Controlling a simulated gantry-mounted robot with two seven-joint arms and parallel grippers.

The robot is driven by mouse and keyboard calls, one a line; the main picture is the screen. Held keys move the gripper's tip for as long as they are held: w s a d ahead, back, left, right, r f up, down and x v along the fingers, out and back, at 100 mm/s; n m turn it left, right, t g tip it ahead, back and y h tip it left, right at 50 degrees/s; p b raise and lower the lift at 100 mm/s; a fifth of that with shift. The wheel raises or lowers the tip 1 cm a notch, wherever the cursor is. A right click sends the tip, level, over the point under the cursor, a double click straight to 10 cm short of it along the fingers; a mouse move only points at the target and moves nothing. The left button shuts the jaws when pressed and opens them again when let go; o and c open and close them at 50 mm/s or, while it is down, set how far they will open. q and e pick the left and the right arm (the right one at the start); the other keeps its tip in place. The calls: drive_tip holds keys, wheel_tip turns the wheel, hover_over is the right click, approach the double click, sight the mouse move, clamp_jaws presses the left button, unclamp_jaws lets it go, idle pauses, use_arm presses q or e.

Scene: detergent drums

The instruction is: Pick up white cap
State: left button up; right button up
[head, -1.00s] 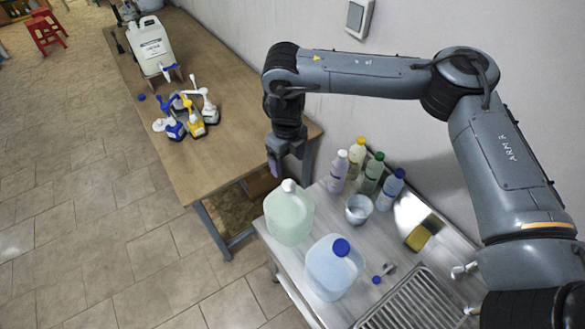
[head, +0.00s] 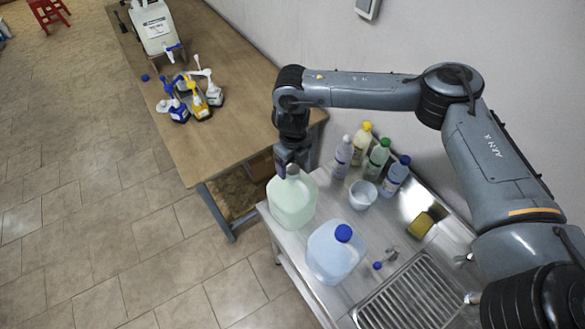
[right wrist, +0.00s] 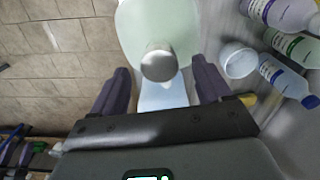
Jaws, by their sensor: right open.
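The white cap (head: 292,170) sits on top of the pale green jug (head: 293,203) at the left end of the metal counter. In the right wrist view the cap (right wrist: 159,62) looks grey and round, on the jug (right wrist: 158,25). My right gripper (head: 283,163) is at the cap, partly covering it in the head view. In the right wrist view, the open purple fingers of this gripper (right wrist: 160,70) are on either side of the cap, with a gap on both sides. My left gripper is not in view.
A blue-capped jug (head: 334,252) stands close to the green jug. Several bottles (head: 378,160) and a white cup (head: 362,195) are to the right. A yellow sponge (head: 420,225) lies near the sink. The wooden table (head: 205,145) holds spray bottles (head: 197,97) and a white canister (head: 155,28).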

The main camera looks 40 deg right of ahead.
drive_tip(key=shift+f, duration=0.75)
drive_tip(key=c, duration=1.1)
drive_tip(key=shift+r, duration=0.2)
